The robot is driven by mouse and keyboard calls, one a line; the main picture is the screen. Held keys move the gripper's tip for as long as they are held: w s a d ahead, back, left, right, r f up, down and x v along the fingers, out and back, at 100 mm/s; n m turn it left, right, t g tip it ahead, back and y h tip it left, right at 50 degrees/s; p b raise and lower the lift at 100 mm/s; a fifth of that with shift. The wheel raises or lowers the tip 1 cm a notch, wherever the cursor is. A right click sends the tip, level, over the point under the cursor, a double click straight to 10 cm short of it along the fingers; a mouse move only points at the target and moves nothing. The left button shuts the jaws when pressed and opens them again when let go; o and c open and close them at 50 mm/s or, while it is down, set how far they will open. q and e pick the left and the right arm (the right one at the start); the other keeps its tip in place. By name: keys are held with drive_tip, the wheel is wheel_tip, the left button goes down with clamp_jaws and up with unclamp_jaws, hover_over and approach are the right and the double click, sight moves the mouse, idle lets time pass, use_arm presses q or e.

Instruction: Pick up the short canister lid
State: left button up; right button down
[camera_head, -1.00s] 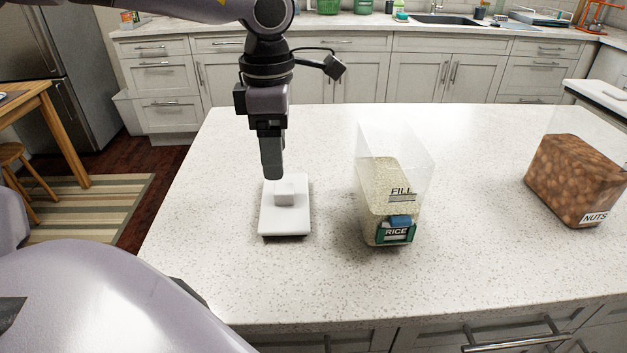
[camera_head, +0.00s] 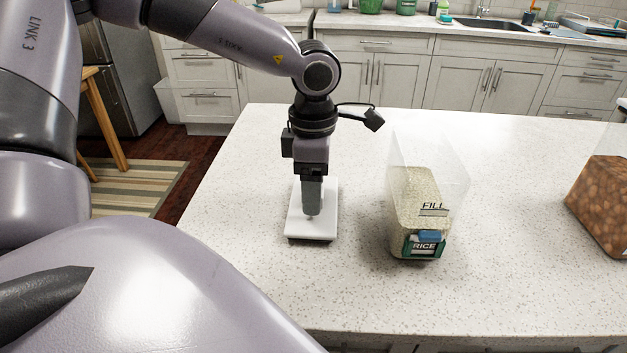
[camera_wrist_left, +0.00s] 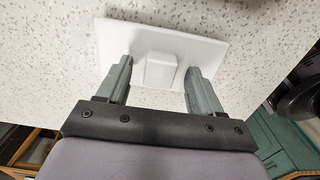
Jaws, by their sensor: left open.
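The short canister lid (camera_head: 303,228) is a white rectangular plate with a raised block-shaped knob, lying flat on the speckled counter. My left gripper (camera_head: 312,210) points straight down over it and hides most of the knob in the head view. In the left wrist view the lid (camera_wrist_left: 120,40) lies ahead of the fingers, and its knob (camera_wrist_left: 158,70) shows between the two open fingers, with a gap visible on each side. Nothing is held. My right gripper is not in view.
A clear canister of rice (camera_head: 419,205) stands on the counter (camera_head: 360,285) to the right of the lid. A container of nuts (camera_head: 602,205) stands at the far right edge. The counter between the lid and the rice is clear.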

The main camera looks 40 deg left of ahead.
use_arm(q)
drive_tip(key=c, duration=1.2)
drive_tip(key=shift+r, duration=0.2)
